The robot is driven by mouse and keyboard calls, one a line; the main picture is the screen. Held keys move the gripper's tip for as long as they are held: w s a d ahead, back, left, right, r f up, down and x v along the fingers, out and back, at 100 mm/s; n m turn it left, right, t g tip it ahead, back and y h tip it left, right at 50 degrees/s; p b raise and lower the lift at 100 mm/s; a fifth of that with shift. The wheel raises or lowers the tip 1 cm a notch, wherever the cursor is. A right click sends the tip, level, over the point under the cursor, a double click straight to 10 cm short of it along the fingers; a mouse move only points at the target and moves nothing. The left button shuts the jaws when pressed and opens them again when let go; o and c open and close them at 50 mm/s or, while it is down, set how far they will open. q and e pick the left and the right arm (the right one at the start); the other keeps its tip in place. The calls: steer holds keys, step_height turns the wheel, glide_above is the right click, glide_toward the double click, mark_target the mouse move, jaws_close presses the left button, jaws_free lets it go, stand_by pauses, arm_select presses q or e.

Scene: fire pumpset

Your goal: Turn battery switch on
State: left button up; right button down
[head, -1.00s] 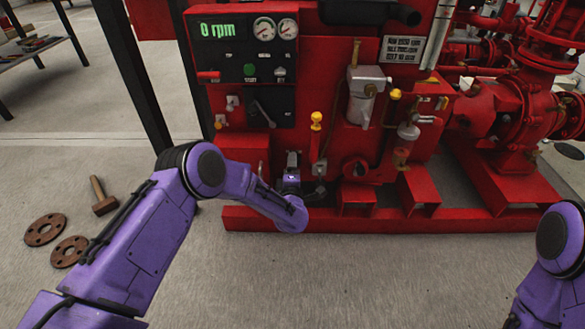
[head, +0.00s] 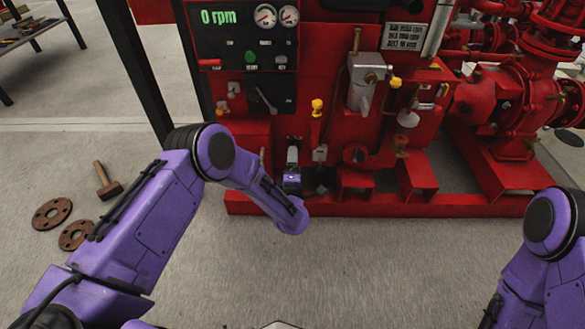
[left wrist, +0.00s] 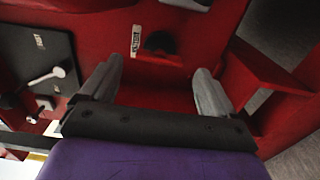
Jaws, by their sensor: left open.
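No part is clearly readable as the battery switch. In the left wrist view a dark round knob (left wrist: 160,42) sits on the red face beside a small white label (left wrist: 136,40) whose text I cannot read. A dark plate with a pale lever (left wrist: 62,72) is at the left there. In the head view a black panel with a lever (head: 264,97) is below the gauges. My left gripper (head: 306,153) is at the lower front of the red pumpset. Its two grey fingers (left wrist: 157,82) are apart and empty, with the knob beyond the gap between them. My right gripper is out of view.
A yellow-topped lever (head: 317,107) rises just above my left gripper. The red base rail (head: 400,205) runs along the floor. A hammer (head: 107,182) and two brown flanges (head: 52,213) lie at left. The front floor is clear.

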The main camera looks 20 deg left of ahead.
arm_select(q)
steer(key=p+v, duration=0.1)
steer(key=v, duration=0.4)
steer(key=shift+s, duration=0.3)
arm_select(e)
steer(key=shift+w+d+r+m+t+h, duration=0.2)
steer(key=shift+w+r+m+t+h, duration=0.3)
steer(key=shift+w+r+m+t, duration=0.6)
arm_select(q)
steer(key=s+a+f+m+g+h, duration=0.1)
steer(key=s+a+f+m+g, duration=0.35)
steer(key=s, duration=0.85)
steer(key=s+a+f+m+g, duration=0.35)
steer(key=s+m+g, duration=0.2)
steer(key=s, duration=0.65)
steer(key=s+a+f+m+g+h, duration=0.1)
steer(key=s+a+f+m+g, duration=0.35)
steer(key=s, duration=0.85)
step_height(320, 180, up, 38)
steer(key=p, duration=3.8)
steer(key=shift+w+p, duration=0.3)
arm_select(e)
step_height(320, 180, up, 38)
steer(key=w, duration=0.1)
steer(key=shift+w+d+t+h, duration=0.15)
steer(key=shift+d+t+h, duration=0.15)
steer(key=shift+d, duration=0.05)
arm_select(q)
steer(key=shift+a+r, duration=0.1)
steer(key=shift+a, duration=0.05)
